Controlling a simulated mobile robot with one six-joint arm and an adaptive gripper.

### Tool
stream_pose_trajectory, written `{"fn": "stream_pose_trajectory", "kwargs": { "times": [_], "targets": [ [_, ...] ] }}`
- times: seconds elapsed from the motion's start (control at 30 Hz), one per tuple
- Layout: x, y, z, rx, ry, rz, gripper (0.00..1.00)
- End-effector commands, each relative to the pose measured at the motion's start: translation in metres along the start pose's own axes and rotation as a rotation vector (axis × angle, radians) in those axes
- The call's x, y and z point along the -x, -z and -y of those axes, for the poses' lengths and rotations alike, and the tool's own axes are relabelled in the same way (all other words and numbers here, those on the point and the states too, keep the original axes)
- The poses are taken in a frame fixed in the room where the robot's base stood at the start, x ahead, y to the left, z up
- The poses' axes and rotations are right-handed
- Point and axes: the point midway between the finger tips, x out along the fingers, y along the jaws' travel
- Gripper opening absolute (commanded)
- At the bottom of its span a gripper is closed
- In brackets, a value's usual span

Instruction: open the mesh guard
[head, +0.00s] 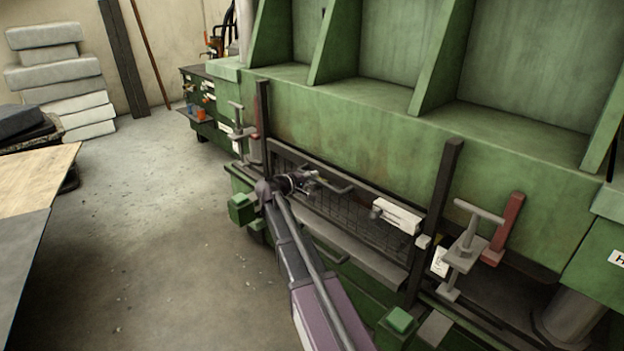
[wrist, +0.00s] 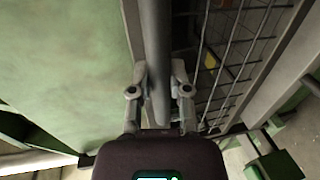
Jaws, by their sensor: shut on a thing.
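The mesh guard (head: 350,217) is a dark wire grid in a grey frame, set low on the front of the green press between two dark upright posts. Its mesh also shows at the right of the wrist view (wrist: 232,60). My gripper (head: 312,181) is at the guard's upper left part in the head view. In the wrist view my gripper (wrist: 160,90) has its fingers on either side of a grey bar (wrist: 155,40), shut on it. The bar runs alongside the mesh; in the head view a bent handle end (head: 338,188) sticks out beside the fingers. My wrist hides part of the guard.
The green press (head: 360,130) rises behind the guard. A white box (head: 397,215) and a grey clamp with a red block (head: 503,230) sit at the right. A table (head: 35,180) stands at the left. The floor (head: 150,220) between is clear.

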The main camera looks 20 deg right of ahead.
Motion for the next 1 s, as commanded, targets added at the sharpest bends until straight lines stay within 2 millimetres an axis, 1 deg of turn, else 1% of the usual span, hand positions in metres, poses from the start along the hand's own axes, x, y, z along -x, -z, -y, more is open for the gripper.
{"fn": "stream_pose_trajectory", "kwargs": {
  "times": [0.27, 0.47, 0.67, 1.0],
  "targets": [
    [0.0, -0.001, -0.005, 0.0, 0.0, 0.001, 0.0],
    [0.002, -0.001, -0.019, 0.0, -0.002, 0.001, 0.0],
    [0.006, -0.001, -0.043, 0.0, -0.002, 0.001, 0.0],
    [0.016, 0.0, -0.091, 0.001, -0.003, 0.002, 0.0]
  ]
}}
